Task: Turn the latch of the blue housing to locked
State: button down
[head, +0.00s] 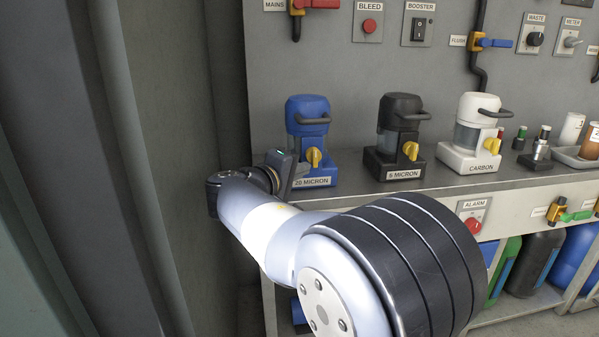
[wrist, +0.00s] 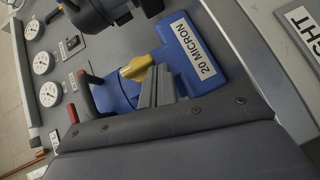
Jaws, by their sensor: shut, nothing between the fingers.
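The blue housing (head: 307,118) stands upright at the left end of the shelf, on a blue base labelled 20 MICRON. Its yellow latch (head: 314,157) is on the front, low on the body. My gripper (head: 290,172) is at the left front of the blue base in the head view. Its fingers (wrist: 157,86) are shut and empty, close beside the latch. I cannot tell whether they touch it. The latch's locked or unlocked state is not clear.
A black housing (head: 400,130) labelled 5 MICRON and a white housing (head: 474,130) labelled CARBON stand to the right. The blue housing's dark carry handle (head: 312,119) juts out above the latch. A grey wall panel (head: 180,110) is close on the left.

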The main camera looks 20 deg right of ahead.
aim_at(307, 153)
jog(key=shift+r, duration=0.15)
dwell(0.7)
jog(key=shift+a+r+p, duration=0.15)
jog(key=shift+r+p, duration=0.4)
jog(key=shift+p, duration=0.5)
jog(key=shift+r+p, duration=0.25)
jog(key=shift+p, duration=0.25)
notch_tip(307, 153, up, 2)
jog(key=m+y+p, duration=0.3)
jog(key=y+p, duration=0.1)
jog(key=p, duration=0.5)
jog(key=shift+g+y, duration=0.4)
jog(key=m+y+p, duration=0.1)
jog(key=p, duration=0.3)
jog(key=d+r+m+y+p, duration=0.1)
jog(key=y+p, duration=0.1)
jog(key=p, duration=0.3)
jog(key=shift+s, duration=0.1)
jog(key=p, duration=0.3)
jog(key=shift+d+r+m+t+y, duration=0.1)
jog(key=shift+r+m+t+y, duration=0.05)
jog(key=shift+m+t+y, duration=0.2)
jog(key=y+p, duration=0.1)
jog(key=p, duration=0.3)
jog(key=shift+d+r+m, duration=0.15)
jog(key=shift+m, duration=0.1)
